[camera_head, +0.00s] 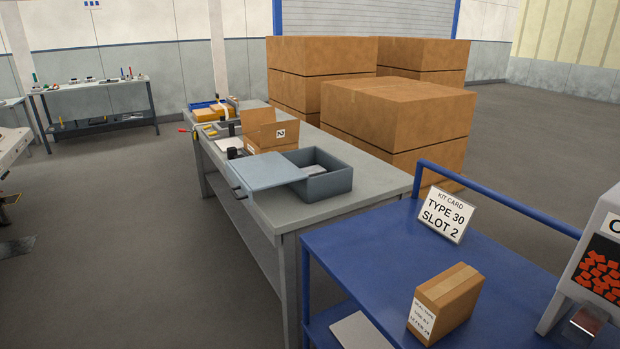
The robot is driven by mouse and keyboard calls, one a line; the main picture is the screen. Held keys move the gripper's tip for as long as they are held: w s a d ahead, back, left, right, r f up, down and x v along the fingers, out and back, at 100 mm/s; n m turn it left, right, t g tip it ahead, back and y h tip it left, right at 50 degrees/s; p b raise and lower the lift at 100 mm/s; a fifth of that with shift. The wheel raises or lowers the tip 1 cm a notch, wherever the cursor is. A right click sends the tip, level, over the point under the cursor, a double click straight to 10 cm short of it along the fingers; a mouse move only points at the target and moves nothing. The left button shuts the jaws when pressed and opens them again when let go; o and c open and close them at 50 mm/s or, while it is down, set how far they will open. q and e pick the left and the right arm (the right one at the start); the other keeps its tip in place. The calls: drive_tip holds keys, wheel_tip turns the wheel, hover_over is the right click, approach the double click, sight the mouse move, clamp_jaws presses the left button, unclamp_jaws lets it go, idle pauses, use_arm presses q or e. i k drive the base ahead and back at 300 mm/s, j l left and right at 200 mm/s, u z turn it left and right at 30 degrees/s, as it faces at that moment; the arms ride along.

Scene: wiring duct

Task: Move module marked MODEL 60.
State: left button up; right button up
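I cannot make out any module marked MODEL 60. A white kit card (443,214) stands tilted on the blue cart (400,250) and reads "TYPE 30 SLOT 2". A taped brown carton (446,302) with a small white label sits nearer on the cart; its label is too small to read surely. A grey-blue open box (326,183) with its lid (264,172) beside it lies on the grey workbench (350,208); its inside is mostly hidden. Neither of my grippers is in view.
A brown carton (270,131) and small items stand farther along the bench. A dispenser with orange pieces (600,269) stands at the right edge. Large carton stacks (400,115) stand behind the bench. A blue rail (500,202) edges the cart. The floor (130,250) at left is open.

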sight(316, 169)
drive_tip(key=i+j+z, duration=0.1)
drive_tip(key=z, duration=0.35)
drive_tip(key=i+j+z, duration=0.1)
drive_tip(key=j+z, duration=0.15)
drive_tip(key=z, duration=0.2)
drive_tip(key=j+z, duration=0.25)
drive_tip(key=z, duration=0.15)
drive_tip(key=j+z, duration=0.25)
drive_tip(key=z, duration=0.2)
drive_tip(key=j+z, duration=0.1)
drive_tip(key=j, duration=0.35)
drive_tip(key=j+z, duration=0.15)
drive_tip(key=j, duration=0.3)
drive_tip(key=k+j+z, duration=0.1)
drive_tip(key=j, duration=0.35)
drive_tip(key=k+j+z, duration=0.1)
drive_tip(key=j, duration=0.35)
drive_tip(key=k+j+z, duration=0.15)
drive_tip(key=j, duration=0.3)
drive_tip(key=k+j+z, duration=0.1)
drive_tip(key=j, duration=0.35)
drive_tip(key=k+j, duration=0.1)
drive_tip(key=j, duration=0.2)
drive_tip(key=k+j, duration=0.1)
drive_tip(key=j, duration=0.55)
drive_tip(key=k, duration=0.05)
